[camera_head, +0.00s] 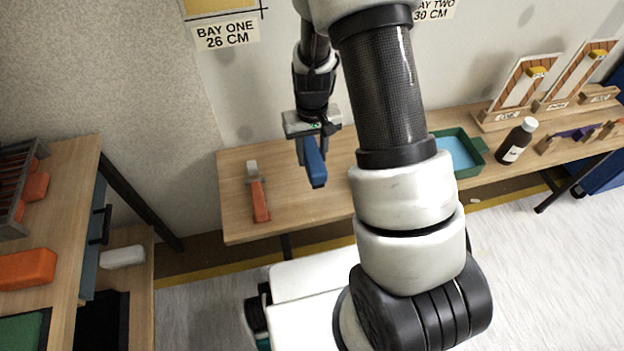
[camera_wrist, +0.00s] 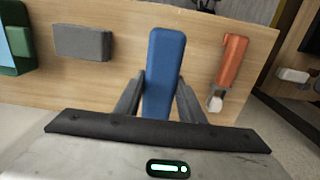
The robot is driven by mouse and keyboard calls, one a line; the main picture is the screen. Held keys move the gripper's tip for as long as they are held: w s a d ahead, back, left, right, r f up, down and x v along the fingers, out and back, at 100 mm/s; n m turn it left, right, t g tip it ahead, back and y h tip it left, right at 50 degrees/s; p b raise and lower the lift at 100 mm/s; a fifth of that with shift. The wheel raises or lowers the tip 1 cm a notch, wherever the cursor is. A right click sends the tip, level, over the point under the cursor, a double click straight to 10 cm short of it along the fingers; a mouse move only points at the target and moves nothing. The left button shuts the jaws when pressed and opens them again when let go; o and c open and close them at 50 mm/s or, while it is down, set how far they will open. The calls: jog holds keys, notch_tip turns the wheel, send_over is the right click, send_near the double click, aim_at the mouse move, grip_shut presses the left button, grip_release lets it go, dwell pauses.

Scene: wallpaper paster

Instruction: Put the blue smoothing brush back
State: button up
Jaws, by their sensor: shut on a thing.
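The blue smoothing brush (camera_head: 315,163) is held by my gripper (camera_head: 312,142) over the left part of the wooden table (camera_head: 330,209). In the wrist view the blue brush (camera_wrist: 164,66) sits between the two dark fingers (camera_wrist: 160,98), pointing away from the palm. My gripper is shut on it. The brush appears to be above the table top, though the exact gap is hard to tell. The part between the fingers is partly hidden.
An orange-handled tool (camera_head: 259,200) lies on the table left of the brush. A grey block (camera_wrist: 82,42) shows in the wrist view. A green tray (camera_head: 460,153) and a dark bottle (camera_head: 516,141) stand farther right. A left bench (camera_head: 80,190) holds orange items.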

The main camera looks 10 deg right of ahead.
notch_tip(320, 180, down, 9)
jog(key=shift+r+b, duration=0.2)
jog(key=shift+b, duration=0.85)
jog(key=shift+c, duration=1.1)
jog(key=o, duration=1.3)
